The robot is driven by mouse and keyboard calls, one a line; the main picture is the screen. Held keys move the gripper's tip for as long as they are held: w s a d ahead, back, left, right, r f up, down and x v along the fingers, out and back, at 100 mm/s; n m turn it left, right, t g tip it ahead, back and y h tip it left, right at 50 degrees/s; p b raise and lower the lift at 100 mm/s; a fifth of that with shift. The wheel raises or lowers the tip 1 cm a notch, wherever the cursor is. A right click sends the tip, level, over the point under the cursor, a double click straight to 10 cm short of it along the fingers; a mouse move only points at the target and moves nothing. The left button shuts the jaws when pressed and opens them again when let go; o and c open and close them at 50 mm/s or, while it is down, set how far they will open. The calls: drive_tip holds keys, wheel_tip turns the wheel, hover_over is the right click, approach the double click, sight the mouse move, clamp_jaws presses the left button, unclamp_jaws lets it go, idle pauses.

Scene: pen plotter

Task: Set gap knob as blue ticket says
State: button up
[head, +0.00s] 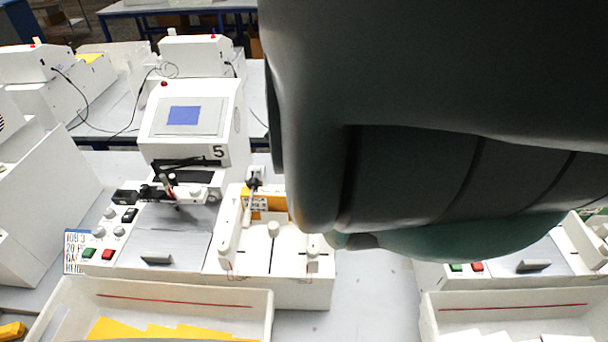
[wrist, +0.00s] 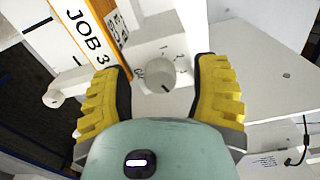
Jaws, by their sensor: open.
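In the wrist view my gripper (wrist: 161,78) is open. Its yellow fingers stand on either side of a round white knob (wrist: 162,68), with visible room between each finger and the knob. The knob sits on a white block with dark scale marks and small digits; I cannot read its setting. The blue-edged ticket (head: 76,250) stands at the left front of machine 5 in the head view. It begins "JOB 3" and "20"; the lower lines are too small to read surely. My arm hides the gripper in the head view.
An orange-edged JOB 3 label (wrist: 88,35) lies beside the left finger. In the head view, machine 5 (head: 190,125) has green (head: 88,253) and red (head: 108,254) buttons. A tray with yellow sheets (head: 150,297) stands in front.

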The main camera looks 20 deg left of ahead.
clamp_jaws()
idle(0.6)
